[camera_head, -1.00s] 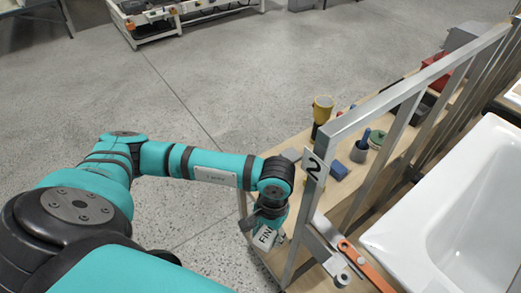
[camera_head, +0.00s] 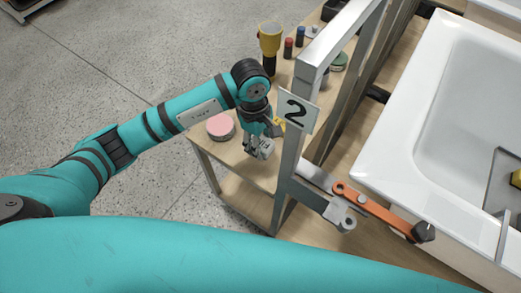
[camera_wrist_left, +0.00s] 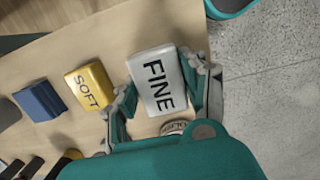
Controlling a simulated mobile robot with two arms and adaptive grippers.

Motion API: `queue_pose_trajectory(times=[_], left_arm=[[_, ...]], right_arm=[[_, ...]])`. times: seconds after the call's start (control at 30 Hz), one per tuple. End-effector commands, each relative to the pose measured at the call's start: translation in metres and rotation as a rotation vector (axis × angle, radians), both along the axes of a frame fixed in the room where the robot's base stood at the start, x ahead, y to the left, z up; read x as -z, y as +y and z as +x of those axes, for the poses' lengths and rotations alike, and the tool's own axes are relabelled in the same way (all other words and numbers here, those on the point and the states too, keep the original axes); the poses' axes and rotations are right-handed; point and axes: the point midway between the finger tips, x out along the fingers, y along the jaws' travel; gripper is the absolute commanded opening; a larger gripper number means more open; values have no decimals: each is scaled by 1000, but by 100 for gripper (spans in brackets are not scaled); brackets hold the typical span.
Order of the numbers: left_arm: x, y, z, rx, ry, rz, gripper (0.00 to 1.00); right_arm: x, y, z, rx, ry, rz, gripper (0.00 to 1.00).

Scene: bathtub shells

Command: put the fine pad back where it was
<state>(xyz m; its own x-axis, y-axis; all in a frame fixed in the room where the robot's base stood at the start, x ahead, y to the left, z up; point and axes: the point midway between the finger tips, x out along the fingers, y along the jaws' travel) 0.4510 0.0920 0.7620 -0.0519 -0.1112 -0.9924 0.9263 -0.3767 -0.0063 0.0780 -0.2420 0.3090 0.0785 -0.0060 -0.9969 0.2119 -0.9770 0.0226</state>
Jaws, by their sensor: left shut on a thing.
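The fine pad is a pale grey-white block marked FINE; in the left wrist view (camera_wrist_left: 155,82) it sits between the fingers. My left gripper (camera_head: 262,146) is shut on it, over the near end of the wooden shelf top (camera_head: 243,165) beside the post with the 2 plate. In the left wrist view the gripper (camera_wrist_left: 165,98) has one finger on each side of the pad. A yellow pad marked SOFT (camera_wrist_left: 90,87) lies to its left, with a blue pad (camera_wrist_left: 41,101) beyond. I cannot tell whether the fine pad touches the shelf. My right gripper is out of view.
A pink-topped tin (camera_head: 221,127) stands close left of the gripper. A metal frame post with a plate marked 2 (camera_head: 296,112) rises close right. A yellow cup-like tool (camera_head: 270,42) and small bottles stand farther along. A white tub (camera_head: 410,130) is at the right.

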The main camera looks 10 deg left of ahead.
Motion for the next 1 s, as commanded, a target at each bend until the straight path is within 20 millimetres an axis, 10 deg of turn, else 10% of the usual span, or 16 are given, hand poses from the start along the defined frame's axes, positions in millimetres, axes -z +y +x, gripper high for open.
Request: queue_pose_trajectory(times=[0.73, 0.77, 1.0], left_arm=[[47, 0, 0, 4, -2, 0, 3], [46, 0, 0, 3, -1, -1, 46], [45, 0, 0, 3, -1, -1, 67]], right_arm=[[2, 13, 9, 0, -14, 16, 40], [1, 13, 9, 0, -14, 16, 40], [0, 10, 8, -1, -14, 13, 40]])
